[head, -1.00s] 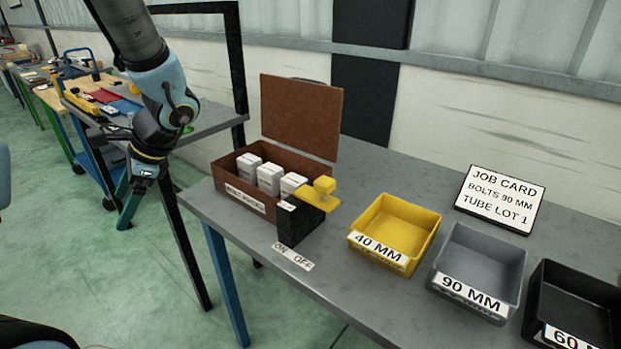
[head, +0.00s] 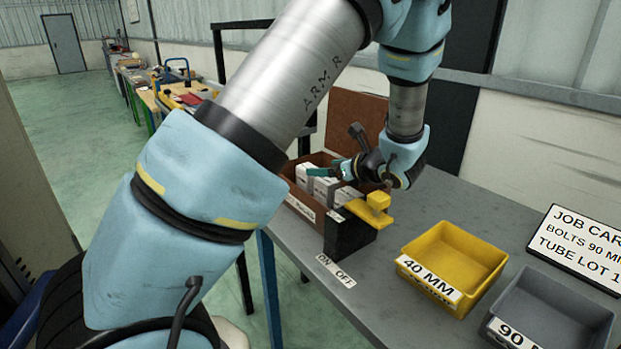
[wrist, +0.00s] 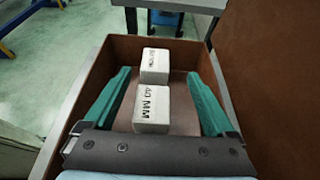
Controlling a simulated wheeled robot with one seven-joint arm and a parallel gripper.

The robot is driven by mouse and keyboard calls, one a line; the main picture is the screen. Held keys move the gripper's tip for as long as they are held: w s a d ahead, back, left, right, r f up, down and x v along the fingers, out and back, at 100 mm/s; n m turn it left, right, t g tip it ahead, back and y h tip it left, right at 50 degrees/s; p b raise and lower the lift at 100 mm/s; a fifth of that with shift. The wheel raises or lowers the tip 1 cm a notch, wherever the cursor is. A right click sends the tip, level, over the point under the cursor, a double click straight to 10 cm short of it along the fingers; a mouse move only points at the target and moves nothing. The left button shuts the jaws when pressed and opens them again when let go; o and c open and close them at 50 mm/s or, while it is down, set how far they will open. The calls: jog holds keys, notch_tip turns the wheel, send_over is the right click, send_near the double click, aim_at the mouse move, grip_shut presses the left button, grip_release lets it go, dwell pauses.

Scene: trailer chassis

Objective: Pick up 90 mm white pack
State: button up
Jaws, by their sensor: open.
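Three white packs stand in a row in a brown open-topped box (head: 303,208) in the head view: a left one (head: 304,176), a middle one (head: 325,190) and a right one (head: 347,195). In the wrist view, two show: a near pack (wrist: 151,108), whose label looks like 40 MM, and a far pack (wrist: 155,66) with a label too blurred to read. The other pack is not visible there. My gripper (wrist: 159,74) is open over the box, its teal fingers apart on either side of the two visible packs. It holds nothing visible.
The brown lid (head: 357,120) stands raised behind the box. A black block with a yellow lever (head: 375,206) sits at its right end, by an ON OFF label (head: 335,270). A yellow 40 MM bin (head: 455,265), a grey 90 MM bin (head: 550,315) and a job card (head: 580,245) lie right.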

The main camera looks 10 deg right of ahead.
aim_at(308, 179)
jog(key=p+x, duration=0.1)
jog(key=x, duration=0.3)
jog(key=shift+a+p, duration=0.4)
jog(key=shift+w+a+f, duration=0.15)
jog(key=shift+w+f, duration=0.2)
jog(key=shift+w, duration=0.1)
grip_shut()
